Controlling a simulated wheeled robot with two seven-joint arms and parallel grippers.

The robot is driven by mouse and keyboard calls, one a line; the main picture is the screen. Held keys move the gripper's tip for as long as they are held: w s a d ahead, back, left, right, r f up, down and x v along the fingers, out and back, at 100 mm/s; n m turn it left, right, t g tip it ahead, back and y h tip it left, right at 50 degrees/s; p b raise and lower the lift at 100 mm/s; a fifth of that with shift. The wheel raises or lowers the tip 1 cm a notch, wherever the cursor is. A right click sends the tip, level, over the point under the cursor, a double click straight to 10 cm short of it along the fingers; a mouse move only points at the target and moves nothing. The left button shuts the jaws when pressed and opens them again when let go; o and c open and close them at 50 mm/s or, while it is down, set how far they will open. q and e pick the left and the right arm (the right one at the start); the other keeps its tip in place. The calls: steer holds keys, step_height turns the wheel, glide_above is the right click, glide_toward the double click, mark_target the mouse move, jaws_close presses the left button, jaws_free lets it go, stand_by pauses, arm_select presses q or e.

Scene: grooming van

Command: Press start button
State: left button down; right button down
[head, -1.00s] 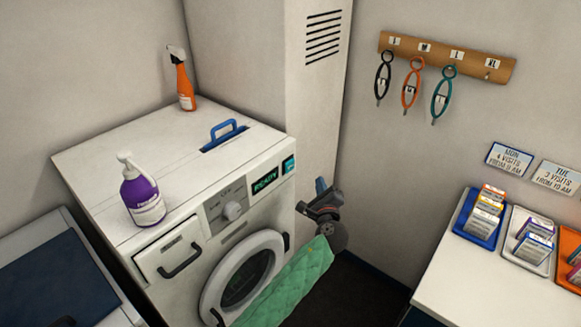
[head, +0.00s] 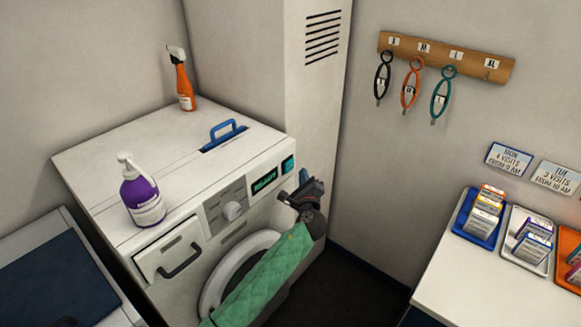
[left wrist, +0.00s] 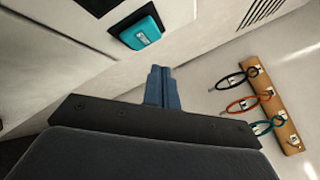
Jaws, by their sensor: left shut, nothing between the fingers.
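The white washing machine (head: 110,165) has a teal start button (head: 288,164) at the right end of its front panel, beside a dark display with green letters (head: 264,181). The button also shows in the left wrist view (left wrist: 141,32), with small lettering on it. My left gripper (head: 304,177) is just right of and below the button in the head view, apart from it. Its blue fingers (left wrist: 159,74) are together and empty in the left wrist view, below the button. My right gripper is in neither view.
A purple pump bottle (head: 142,196), an orange spray bottle (head: 182,82) and a blue handle (head: 224,133) are on the machine's top. Looped tools hang from a wooden rack (head: 480,62). A white counter (head: 450,285) with trays stands at right.

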mark_target(293, 164)
arm_select(q)
steer(key=shift+w+a, duration=0.7)
steer(key=shift+a, duration=0.25)
steer(key=shift+w+a, duration=0.1)
steer(key=shift+a, duration=0.05)
stand_by(1.3)
steer(key=shift+w+a, duration=0.1)
steer(key=shift+a, duration=0.1)
steer(key=shift+w+a, duration=0.3)
steer(key=shift+a, duration=0.1)
stand_by(1.3)
steer(key=shift+d, duration=0.1)
steer(key=shift+s+d, duration=0.55)
steer(key=shift+d, duration=0.1)
steer(key=shift+s+d, duration=0.75)
steer(key=shift+d, duration=0.3)
steer(key=shift+s+d, duration=0.7)
steer(key=shift+d, duration=0.3)
